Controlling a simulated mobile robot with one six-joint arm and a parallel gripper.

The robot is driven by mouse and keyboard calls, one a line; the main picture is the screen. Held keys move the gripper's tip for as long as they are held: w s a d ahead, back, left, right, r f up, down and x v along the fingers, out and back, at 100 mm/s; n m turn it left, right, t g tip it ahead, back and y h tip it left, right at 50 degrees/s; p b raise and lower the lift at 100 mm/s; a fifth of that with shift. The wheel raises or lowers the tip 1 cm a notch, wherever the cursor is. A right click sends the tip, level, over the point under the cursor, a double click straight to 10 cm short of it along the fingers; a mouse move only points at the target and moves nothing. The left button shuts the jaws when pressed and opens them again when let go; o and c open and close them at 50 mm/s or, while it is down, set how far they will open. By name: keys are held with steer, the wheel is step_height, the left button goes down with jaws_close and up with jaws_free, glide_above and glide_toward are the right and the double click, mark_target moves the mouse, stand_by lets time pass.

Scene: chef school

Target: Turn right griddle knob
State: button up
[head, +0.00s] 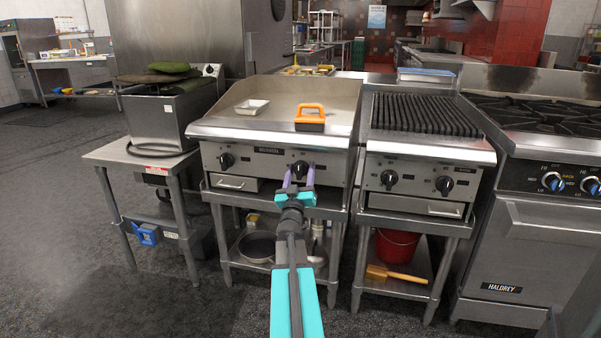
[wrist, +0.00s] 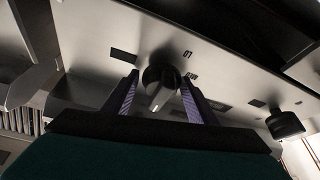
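The griddle (head: 230,131) has a steel front panel with two black knobs. The right griddle knob (head: 300,169) is partly covered by my gripper in the head view. It shows in the wrist view as a round black knob (wrist: 160,77) with a paler grip bar, which looks tilted. My gripper (head: 299,173) has purple fingers, one on either side of this knob. In the wrist view the fingers (wrist: 158,88) are apart, with a narrow gap seen beside the knob; firm contact cannot be made out. The left griddle knob (head: 226,160) stands clear of the gripper.
A pan (head: 257,247) is on the shelf below. Open floor lies in front.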

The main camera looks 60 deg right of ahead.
steer(key=shift+a, duration=0.2)
steer(key=p+v, duration=0.4)
steer(key=v, duration=0.7)
steer(key=p, duration=0.3)
steer(key=shift+s+a+f+p, duration=0.15)
steer(key=shift+s+a+p, duration=0.1)
steer(key=shift+a+p, duration=0.15)
steer(key=shift+p+v, duration=0.75)
steer(key=shift+p, duration=0.7)
